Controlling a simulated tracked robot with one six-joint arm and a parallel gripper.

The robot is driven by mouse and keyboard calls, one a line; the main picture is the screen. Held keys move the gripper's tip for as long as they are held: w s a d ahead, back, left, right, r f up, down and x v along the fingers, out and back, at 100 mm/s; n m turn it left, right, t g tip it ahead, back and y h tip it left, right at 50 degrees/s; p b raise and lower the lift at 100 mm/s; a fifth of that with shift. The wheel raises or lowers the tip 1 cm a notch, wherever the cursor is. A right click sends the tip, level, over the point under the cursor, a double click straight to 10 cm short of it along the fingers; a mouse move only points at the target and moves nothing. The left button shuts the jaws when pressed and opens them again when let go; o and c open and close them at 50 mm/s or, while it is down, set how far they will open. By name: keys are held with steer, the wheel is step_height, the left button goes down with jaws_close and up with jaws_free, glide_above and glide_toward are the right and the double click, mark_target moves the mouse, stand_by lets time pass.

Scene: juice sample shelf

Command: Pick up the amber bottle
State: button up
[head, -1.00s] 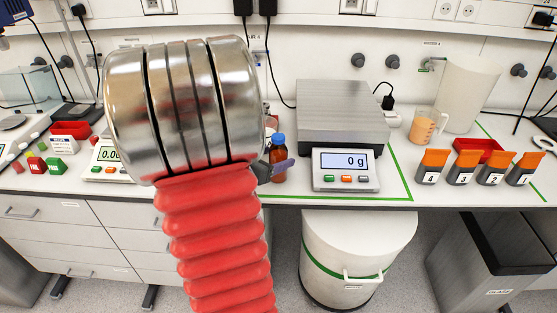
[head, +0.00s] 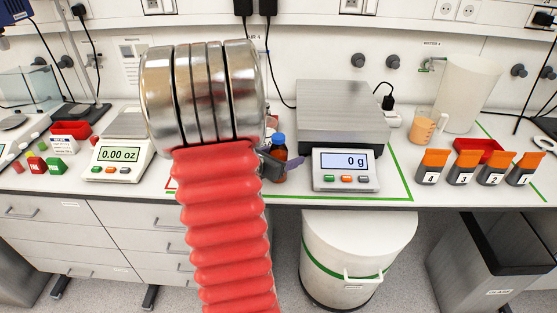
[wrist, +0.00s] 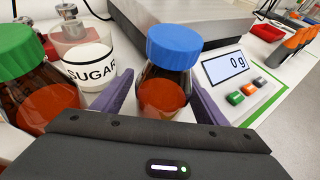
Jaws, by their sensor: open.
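An amber bottle with a blue cap (wrist: 165,90) stands upright on the bench, left of the scale reading 0 g. It also shows in the head view (head: 279,146), partly hidden by my gripper (head: 272,166). In the wrist view my gripper (wrist: 160,96) is open, with a purple finger on each side of the blue-capped bottle. I cannot tell whether either finger touches it. A second brown bottle with a green cap (wrist: 38,85) stands left of the left finger.
A white sugar jar (wrist: 88,62) stands just behind, between the two bottles. The 0 g scale (head: 345,170) is close on the right. Another scale (head: 118,158) stands left. Numbered orange-topped containers (head: 462,166) are farther right.

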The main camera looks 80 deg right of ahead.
steer(key=shift+c, duration=0.2)
stand_by(0.4)
steer(key=shift+d, duration=0.1)
steer(key=c, duration=1.3)
steer(key=shift+o, duration=0.2)
steer(key=shift+r, duration=0.1)
step_height(320, 180, up, 10)
